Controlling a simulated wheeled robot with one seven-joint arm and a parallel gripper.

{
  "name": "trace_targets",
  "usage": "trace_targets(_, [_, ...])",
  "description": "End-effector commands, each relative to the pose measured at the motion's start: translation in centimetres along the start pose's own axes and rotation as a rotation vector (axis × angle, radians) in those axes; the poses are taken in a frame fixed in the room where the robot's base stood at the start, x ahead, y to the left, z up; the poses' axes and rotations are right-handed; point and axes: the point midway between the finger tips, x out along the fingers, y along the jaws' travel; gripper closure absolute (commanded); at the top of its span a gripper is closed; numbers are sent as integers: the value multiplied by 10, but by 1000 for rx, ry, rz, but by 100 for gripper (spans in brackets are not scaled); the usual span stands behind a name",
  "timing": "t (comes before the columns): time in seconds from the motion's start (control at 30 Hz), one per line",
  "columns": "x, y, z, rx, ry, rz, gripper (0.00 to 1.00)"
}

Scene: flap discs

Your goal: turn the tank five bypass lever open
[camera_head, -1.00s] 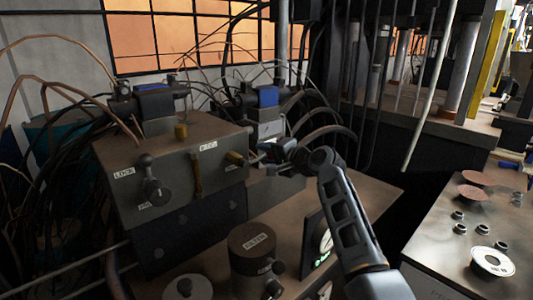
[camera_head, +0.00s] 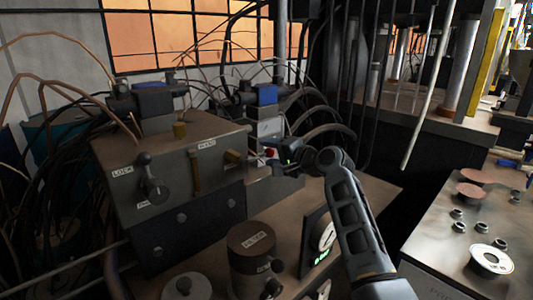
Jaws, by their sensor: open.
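A grey-brown valve block (camera_head: 165,205) stands on the left of the bench. On its front are a dark ball-ended lever (camera_head: 151,183) beside a label that looks like "LOCK", an upright brown lever (camera_head: 195,172) under a small label, and a brass fitting (camera_head: 234,157) at the right. The labels are too small to read surely, so I cannot tell which lever is the tank five bypass. My gripper (camera_head: 277,161) is open just right of the block, apart from the brass fitting as far as I can see. Its fingers are small and partly hidden.
A filter canister (camera_head: 251,262) and a dial gauge (camera_head: 319,238) stand in front, close to my arm. Hoses and cables crowd behind the block. At right, a table (camera_head: 440,250) holds discs and small metal parts. A pale slanted rod (camera_head: 430,90) hangs at upper right.

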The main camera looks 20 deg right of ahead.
Motion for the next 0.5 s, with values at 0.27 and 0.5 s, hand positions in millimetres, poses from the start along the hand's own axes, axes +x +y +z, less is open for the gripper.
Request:
trace_targets(0.27, [-42,2,-1,1,2,1,42])
trace_targets(0.5, [-55,1,0,1,1,1,42])
